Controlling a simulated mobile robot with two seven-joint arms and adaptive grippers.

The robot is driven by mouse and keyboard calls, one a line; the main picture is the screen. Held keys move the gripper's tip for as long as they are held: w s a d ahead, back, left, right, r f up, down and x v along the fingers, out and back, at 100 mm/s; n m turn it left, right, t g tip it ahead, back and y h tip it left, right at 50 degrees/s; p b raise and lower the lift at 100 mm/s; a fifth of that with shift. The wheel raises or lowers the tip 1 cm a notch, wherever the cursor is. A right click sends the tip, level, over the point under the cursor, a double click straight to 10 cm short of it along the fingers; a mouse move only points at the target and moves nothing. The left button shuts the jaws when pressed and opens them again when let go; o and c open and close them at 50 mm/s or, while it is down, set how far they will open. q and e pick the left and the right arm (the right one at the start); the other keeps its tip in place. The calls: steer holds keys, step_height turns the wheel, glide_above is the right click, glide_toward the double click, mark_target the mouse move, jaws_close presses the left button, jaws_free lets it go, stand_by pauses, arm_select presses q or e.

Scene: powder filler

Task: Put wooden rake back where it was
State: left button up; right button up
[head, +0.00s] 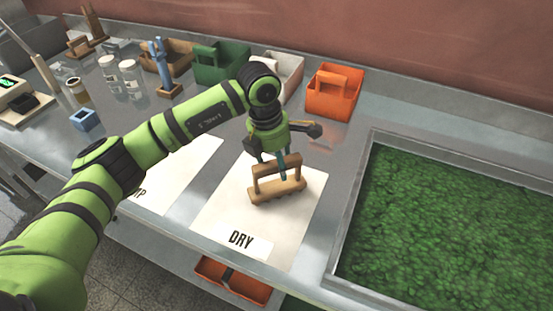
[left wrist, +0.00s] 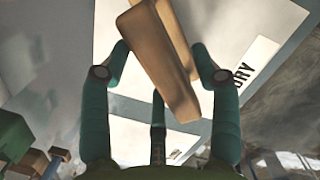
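The wooden rake (head: 277,192), a light brown block with a raised handle, is at the white mat marked DRY (head: 225,215) in the head view. I cannot tell whether it rests on the mat or is just above it. My left gripper (head: 282,166) points down at its handle. In the left wrist view the wooden handle (left wrist: 160,60) slants between the teal fingers, whose tips bend inward on either side and stay well apart. Whether they press on the wood is unclear. My right gripper is not in view.
A metal-rimmed tray of green leaves (head: 455,225) stands at the right. Orange (head: 333,97), white and green (head: 222,65) bins line the back. A blue tool (head: 162,70) and jars (head: 132,78) stand at the left. Another white mat (head: 175,180) lies left of the DRY mat.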

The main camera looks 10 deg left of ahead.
arm_select(q)
steer(key=shift+r, duration=0.1)
steer(key=shift+r, duration=0.25)
step_height(320, 180, up, 12)
steer(key=s+a+b, duration=0.1)
steer(key=b, duration=0.2)
steer(key=shift+a+f, duration=0.2)
steer(key=shift+a, duration=0.05)
steer(key=shift+f, duration=0.1)
